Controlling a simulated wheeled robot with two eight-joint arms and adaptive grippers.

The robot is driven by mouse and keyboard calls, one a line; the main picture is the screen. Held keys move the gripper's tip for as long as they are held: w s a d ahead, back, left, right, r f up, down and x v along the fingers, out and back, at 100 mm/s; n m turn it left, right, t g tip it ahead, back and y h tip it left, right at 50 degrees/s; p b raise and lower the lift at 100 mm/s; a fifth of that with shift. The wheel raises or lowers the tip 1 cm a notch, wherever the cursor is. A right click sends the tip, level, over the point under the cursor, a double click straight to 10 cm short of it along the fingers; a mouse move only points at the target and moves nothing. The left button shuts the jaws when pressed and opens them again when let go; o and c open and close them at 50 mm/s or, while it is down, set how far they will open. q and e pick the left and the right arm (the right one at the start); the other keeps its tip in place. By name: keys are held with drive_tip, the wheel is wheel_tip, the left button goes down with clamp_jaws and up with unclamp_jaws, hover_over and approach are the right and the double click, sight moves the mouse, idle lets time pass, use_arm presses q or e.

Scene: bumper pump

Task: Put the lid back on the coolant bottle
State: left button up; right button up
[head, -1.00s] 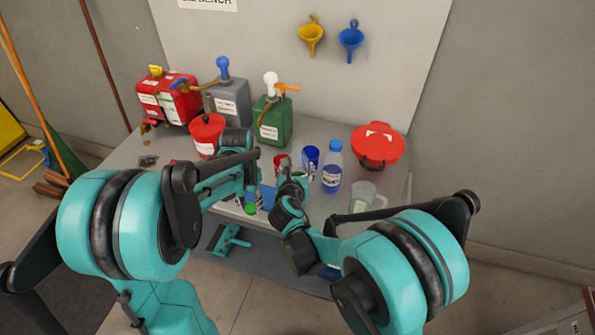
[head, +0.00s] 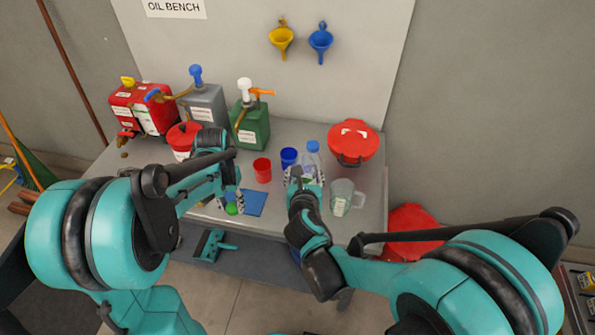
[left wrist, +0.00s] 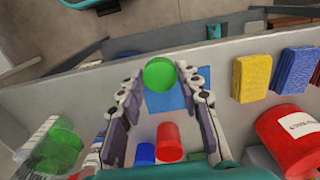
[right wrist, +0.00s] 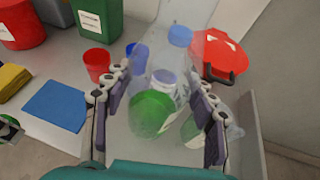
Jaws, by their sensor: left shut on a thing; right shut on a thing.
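The green lid (left wrist: 160,73) is held between the fingertips of my left gripper (left wrist: 166,82), above the bench near its front edge. In the head view the lid (head: 231,209) shows as a small green spot. My right gripper (right wrist: 160,86) is shut on the clear coolant bottle with green liquid (right wrist: 152,114). This bottle also shows at the left edge of the left wrist view (left wrist: 55,148). In the head view my right gripper (head: 304,178) largely hides it. The bottle stands apart from the lid; its exact tilt is hard to tell.
A blue-capped bottle (right wrist: 180,36) and a clear jug (head: 342,198) are close to my right gripper. A red cup (head: 262,170) and blue cup (head: 288,156) stand behind, between the grippers. A blue cloth (head: 253,203) lies flat. Cans (head: 205,105) line the back left.

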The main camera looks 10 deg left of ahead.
use_arm(q)
drive_tip(key=shift+r, duration=0.2)
use_arm(e)
drive_tip(key=shift+s+d+r, duration=0.3)
drive_tip(key=shift+d+r, duration=0.1)
drive_tip(key=shift+d, duration=0.15)
drive_tip(key=o, duration=0.9)
drive_tip(key=c, duration=1.1)
